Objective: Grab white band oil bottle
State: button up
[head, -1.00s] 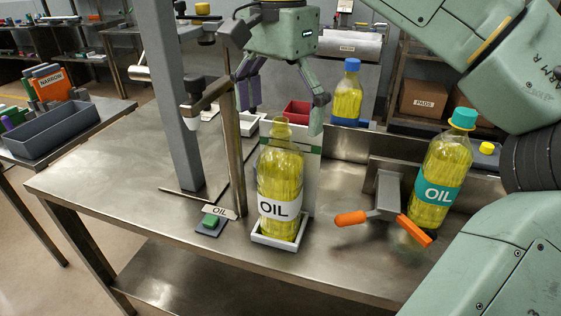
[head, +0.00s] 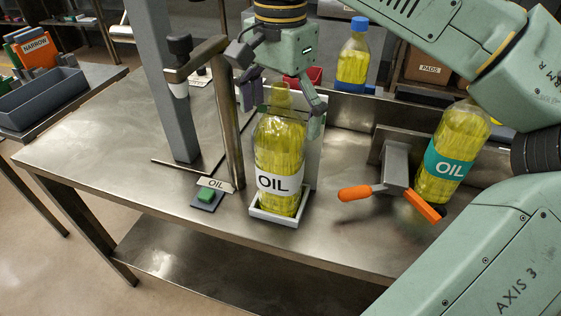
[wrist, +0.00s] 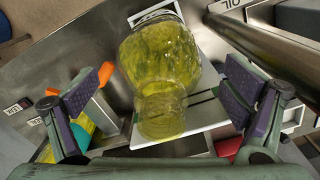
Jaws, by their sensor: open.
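The white band oil bottle (head: 279,160) stands upright in a small white tray (head: 272,218) on the metal bench. It holds yellow oil and its neck has no visible cap. My gripper (head: 284,106) is open around the bottle's neck and upper part in the head view, with one finger to each side. In the wrist view the bottle (wrist: 160,65) lies between the two spread fingers of my gripper (wrist: 160,118), with clear gaps on both sides. No finger is seen touching it.
A teal band oil bottle (head: 450,155) and an orange-handled clamp (head: 395,170) stand to the right. A metal post (head: 229,130) rises close on the left, beside a green button (head: 206,195). A blue-capped bottle (head: 353,60) is behind. The bench front left is clear.

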notch_tip(320, 180, down, 2)
jog(key=shift+f, duration=0.1)
jog(key=c, duration=2)
